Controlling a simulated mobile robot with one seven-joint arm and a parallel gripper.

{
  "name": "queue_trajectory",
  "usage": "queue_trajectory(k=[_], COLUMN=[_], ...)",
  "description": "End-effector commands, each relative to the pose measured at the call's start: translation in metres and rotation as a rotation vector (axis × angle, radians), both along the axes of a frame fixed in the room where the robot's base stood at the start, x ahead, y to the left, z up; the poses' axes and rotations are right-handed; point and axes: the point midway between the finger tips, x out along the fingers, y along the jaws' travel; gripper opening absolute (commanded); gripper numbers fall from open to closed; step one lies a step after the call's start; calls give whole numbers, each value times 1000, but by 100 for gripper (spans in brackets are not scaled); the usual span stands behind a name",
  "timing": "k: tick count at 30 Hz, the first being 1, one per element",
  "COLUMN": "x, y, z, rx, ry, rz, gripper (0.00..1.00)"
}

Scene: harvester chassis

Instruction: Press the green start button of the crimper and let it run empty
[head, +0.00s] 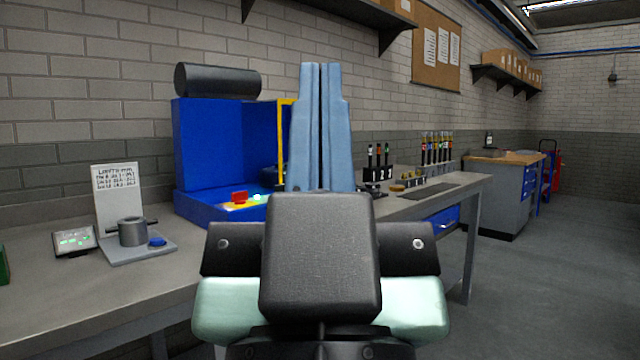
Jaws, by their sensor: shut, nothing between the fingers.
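The blue crimper (210,140) stands on the grey workbench (95,290), with a black cylinder on top and a yellow upright at its right. Its low front ledge carries a red part (240,197) and a small bright, pale green spot (257,197), which may be the start button; it is too small to tell. My gripper (321,70) is seen from behind, its two light-blue fingers together, pointing up and away, with nothing between them. In the picture the fingers stand right of the pale green spot and hide the crimper's right side. I cannot tell their distance from it.
Left of the crimper are a length card (118,190), a small display (75,241) and a grey pot-like fixture (132,232) on a plate. Racks of tools (378,163) stand to the right. The bench front left is clear; open floor (560,270) lies right.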

Motion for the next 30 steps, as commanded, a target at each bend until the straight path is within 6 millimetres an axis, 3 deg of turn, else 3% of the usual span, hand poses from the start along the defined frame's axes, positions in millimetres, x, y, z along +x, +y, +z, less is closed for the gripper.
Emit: queue_trajectory(k=[5, 8, 30], x=[0, 0, 0], y=[0, 0, 1], z=[22, 46, 294], rx=[0, 0, -1], ry=[0, 0, 0], rz=[0, 0, 2], gripper=[0, 0, 0])
